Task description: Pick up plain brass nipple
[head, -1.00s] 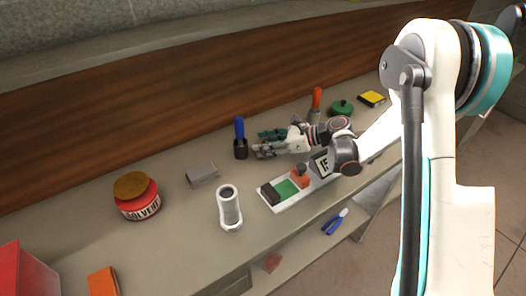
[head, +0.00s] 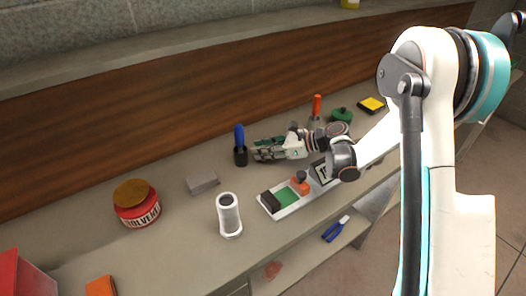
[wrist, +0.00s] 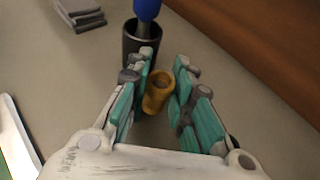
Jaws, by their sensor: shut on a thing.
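The plain brass nipple (wrist: 158,92) is a short, golden tube with an open end, in the wrist view between my two fingers. My gripper (wrist: 160,88) is shut on it, with the teal finger pads on its left and right sides. In the head view my gripper (head: 256,150) is low over the bench, just right of a black cup with a blue-handled tool. The nipple cannot be made out in the head view. I cannot tell whether it touches the bench.
The black cup (wrist: 142,42) with the blue handle stands close beyond my fingertips. A grey block (head: 203,182), a white cylinder (head: 229,215), a solvent jar (head: 137,204) and a white tray (head: 283,212) are on the bench. Bare bench lies between the grey block and the cup.

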